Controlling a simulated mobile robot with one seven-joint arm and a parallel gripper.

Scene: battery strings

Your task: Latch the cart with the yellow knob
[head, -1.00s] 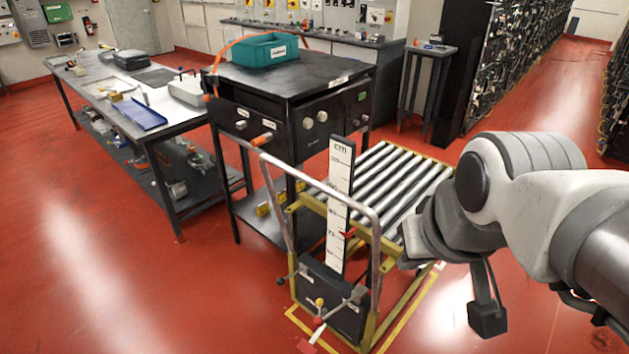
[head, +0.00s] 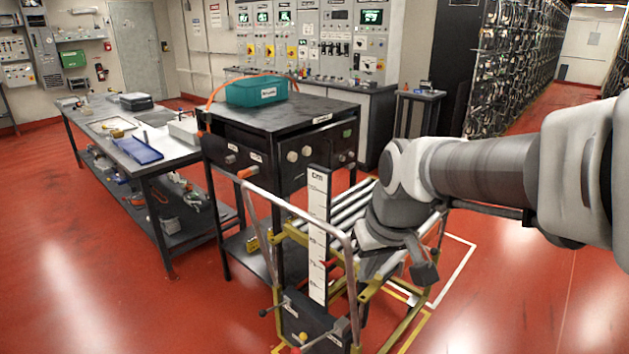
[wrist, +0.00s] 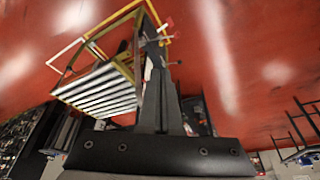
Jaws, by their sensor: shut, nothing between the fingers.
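The cart (head: 318,313) has a yellow frame, a roller top and a grey push handle. Its dark front box carries several small knobs. The yellow knob (head: 303,337) is low on that box, near the bottom edge of the head view. A tall white scale plate (head: 318,235) stands upright above the box. My gripper (head: 363,283) points down at the right side of the cart, behind the handle and apart from the yellow knob. In the wrist view my gripper (wrist: 155,72) is shut and empty, and the cart's rollers (wrist: 100,92) show beside it. I cannot pick out the yellow knob there.
A dark table (head: 285,105) with a teal bin (head: 262,91) stands directly behind the cart. A long workbench (head: 150,170) is at the left. Floor lines (head: 462,262) run right of the cart. The red floor is clear at front left and right.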

